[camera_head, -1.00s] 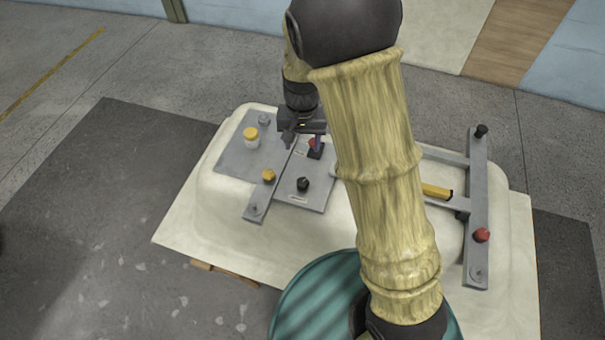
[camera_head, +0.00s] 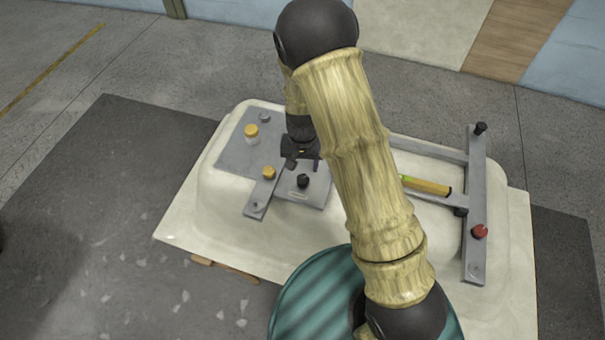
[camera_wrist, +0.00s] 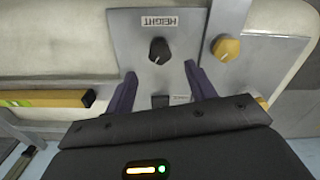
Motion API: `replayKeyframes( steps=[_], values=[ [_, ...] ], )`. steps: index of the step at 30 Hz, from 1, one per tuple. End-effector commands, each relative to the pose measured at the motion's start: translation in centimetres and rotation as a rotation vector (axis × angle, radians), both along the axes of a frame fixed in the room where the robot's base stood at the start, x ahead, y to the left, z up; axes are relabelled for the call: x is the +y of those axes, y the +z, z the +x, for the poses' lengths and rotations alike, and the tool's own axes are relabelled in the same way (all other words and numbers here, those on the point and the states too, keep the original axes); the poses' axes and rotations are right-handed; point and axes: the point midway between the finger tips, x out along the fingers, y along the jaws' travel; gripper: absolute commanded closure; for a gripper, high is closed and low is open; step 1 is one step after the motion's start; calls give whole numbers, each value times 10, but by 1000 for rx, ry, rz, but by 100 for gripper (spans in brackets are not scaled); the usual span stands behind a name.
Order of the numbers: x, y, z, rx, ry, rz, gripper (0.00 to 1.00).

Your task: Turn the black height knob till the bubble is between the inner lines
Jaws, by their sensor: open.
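The black height knob (camera_head: 302,181) stands on a grey plate (camera_head: 318,190) on the bathtub shell. In the wrist view the knob (camera_wrist: 159,50) sits beside an upside-down HEIGHT label (camera_wrist: 160,22). My gripper (camera_wrist: 160,70) is open and empty. Its two purple fingers lie to either side of the knob's line, with the knob just beyond the tips, apart from them. In the head view my gripper (camera_head: 302,160) is just behind the knob. The yellow level (camera_head: 425,186) has a greenish section at its left; its bubble and lines are too small to tell.
A yellow knob (camera_head: 269,172) stands on a grey bar close to the left of the black knob. A red knob (camera_head: 479,231) is on the right-hand bar (camera_head: 476,190). My arm hides part of the shell's middle.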

Motion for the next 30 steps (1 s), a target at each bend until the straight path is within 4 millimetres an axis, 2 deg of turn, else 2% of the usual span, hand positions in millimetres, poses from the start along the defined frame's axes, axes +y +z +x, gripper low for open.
replayKeyframes(
  steps=[6, 12, 23, 24, 30],
  values=[
    [0, -35, -1, 3, -1, -1, 45],
    [0, -58, 0, 2, -2, 0, 45],
    [0, -65, 0, -1, -1, 1, 45],
    [0, -65, 0, -1, -1, 1, 47],
    [0, -64, 0, 0, -1, 1, 86]
  ],
)
